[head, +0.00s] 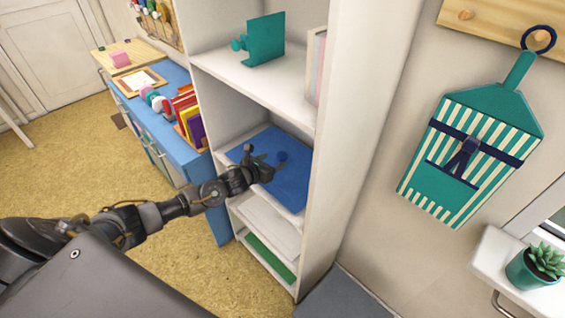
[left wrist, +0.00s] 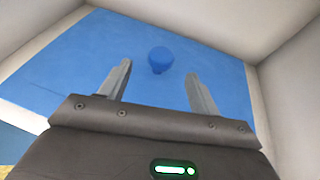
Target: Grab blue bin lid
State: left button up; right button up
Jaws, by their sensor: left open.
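The blue bin lid (head: 294,188) is a flat blue panel with a round blue knob (head: 282,156), set in the middle compartment of the white shelf unit. My left gripper (head: 268,166) reaches into that compartment, over the lid. In the left wrist view the lid (left wrist: 60,65) fills the upper part, and its knob (left wrist: 160,58) stands just beyond and between the fingertips. The left gripper (left wrist: 157,82) is open with nothing between its fingers. My right gripper is not in view.
The white shelf wall (head: 350,130) stands right of the lid, and a shelf board (head: 270,88) with a teal object (head: 264,40) is above. White (head: 268,225) and green (head: 270,258) panels are below. A blue cabinet (head: 170,120) stands to the left.

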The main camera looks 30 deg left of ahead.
aim_at(279, 154)
pick_arm(q)
jog(key=x, duration=0.1)
jog(key=p+x, duration=0.1)
jog(key=x, duration=0.1)
jog(key=shift+w+d+r, duration=0.1)
jog(key=shift+w+d, duration=0.05)
jog(key=shift+w, duration=0.15)
jog(key=shift+w+d+f, duration=0.1)
jog(key=shift+w+f, duration=0.15)
jog(key=shift+w, duration=0.35)
jog(key=c, duration=1.2)
jog(key=shift+r, duration=0.1)
jog(key=shift+r, duration=0.5)
jog(key=s+a+r+b, duration=0.1)
jog(key=s+a+r, duration=0.1)
jog(key=s+r, duration=0.2)
jog(key=s+a+r+b, duration=0.2)
jog(key=s+r, duration=0.2)
jog(key=s+a+r+b, duration=0.2)
jog(key=s+a+r, duration=0.1)
jog(key=s+r, duration=0.1)
jog(key=shift+a, duration=0.1)
